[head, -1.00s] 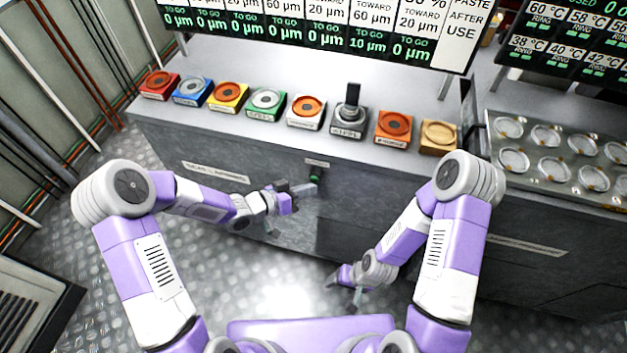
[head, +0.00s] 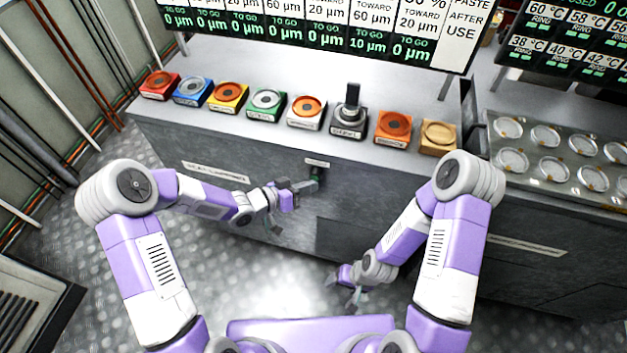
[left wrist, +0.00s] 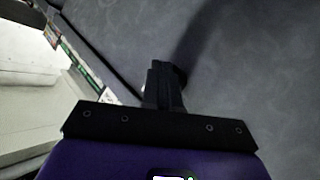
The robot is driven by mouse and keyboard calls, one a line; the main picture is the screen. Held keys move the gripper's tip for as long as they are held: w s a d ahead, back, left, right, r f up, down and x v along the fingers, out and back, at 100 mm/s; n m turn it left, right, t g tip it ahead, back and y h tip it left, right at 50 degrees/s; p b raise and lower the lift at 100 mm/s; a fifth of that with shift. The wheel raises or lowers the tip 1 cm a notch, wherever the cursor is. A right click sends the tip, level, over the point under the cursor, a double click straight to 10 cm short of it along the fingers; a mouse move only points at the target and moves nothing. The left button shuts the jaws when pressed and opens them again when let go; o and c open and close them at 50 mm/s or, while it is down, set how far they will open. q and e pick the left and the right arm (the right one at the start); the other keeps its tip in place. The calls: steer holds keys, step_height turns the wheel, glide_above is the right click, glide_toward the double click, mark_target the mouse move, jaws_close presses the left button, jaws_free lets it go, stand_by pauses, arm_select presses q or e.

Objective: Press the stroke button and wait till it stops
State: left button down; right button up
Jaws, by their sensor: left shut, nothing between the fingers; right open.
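The button (head: 317,174), dark green in a dark housing, sits on the grey cabinet front below a small white label (head: 317,163). My left gripper (head: 308,184) is shut and empty, its fingertips at the button in the head view. Whether they touch or press it cannot be told. In the left wrist view the shut fingers (left wrist: 162,80) point at the grey cabinet face, and a dark round part (left wrist: 180,74) shows partly behind them. My right gripper (head: 354,298) is open and empty, low in front of the cabinet.
Several coloured blocks with round discs line the bench top (head: 235,75), with a black-handled block (head: 349,112) among them. A metal tray (head: 480,160) of round dishes is at the right. Screens (head: 330,25) stand behind. The floor before the cabinet is clear.

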arm_select(q)
steer(key=shift+s, duration=0.15)
steer(key=shift+s+a, duration=0.35)
steer(key=shift+s, duration=0.4)
steer(key=shift+s, duration=0.1)
steer(key=shift+s+a, duration=0.25)
steer(key=shift+s, duration=0.5)
steer(key=shift+s+a, duration=0.25)
steer(key=shift+s, duration=0.55)
steer(key=shift+s+a, duration=0.25)
steer(key=shift+s, duration=0.5)
